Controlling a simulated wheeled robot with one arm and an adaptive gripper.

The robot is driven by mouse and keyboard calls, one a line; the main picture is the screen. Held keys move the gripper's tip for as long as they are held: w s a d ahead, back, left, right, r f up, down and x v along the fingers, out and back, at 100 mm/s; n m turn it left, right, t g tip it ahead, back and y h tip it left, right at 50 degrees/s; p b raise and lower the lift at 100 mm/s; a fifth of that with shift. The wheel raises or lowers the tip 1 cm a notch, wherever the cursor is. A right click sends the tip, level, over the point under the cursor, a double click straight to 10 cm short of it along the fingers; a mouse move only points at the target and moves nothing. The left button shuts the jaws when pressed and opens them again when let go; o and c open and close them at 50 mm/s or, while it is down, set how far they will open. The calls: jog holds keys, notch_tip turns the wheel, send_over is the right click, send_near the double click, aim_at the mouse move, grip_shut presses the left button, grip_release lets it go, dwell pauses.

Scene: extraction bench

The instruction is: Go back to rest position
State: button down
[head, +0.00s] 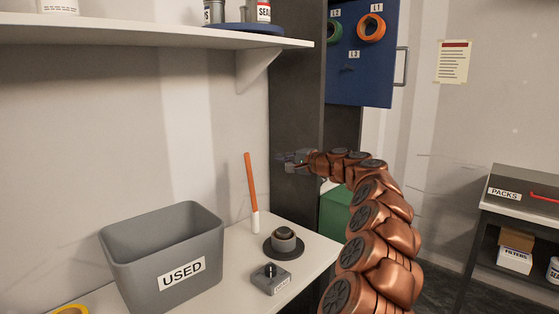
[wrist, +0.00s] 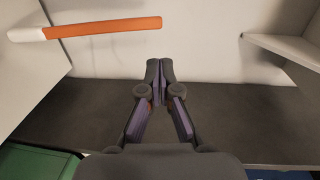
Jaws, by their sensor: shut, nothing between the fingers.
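My gripper (head: 287,160) is in the air in front of the dark upright panel in the head view, above and to the right of the bench. In the wrist view, my gripper (wrist: 160,66) has its two fingertips together with nothing between them. It does not touch anything that I can see. My copper-coloured arm curves up from the lower right of the head view to the gripper.
On the bench (head: 217,299) stand a grey USED bin (head: 127,257), an upright orange-and-white stick (head: 250,190), a dark round fitting (head: 284,241) and a small grey block (head: 271,279). A shelf (head: 150,34) overhangs them. A PACKS case (head: 525,182) stands on a far-right table.

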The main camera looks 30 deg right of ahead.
dwell(0.4)
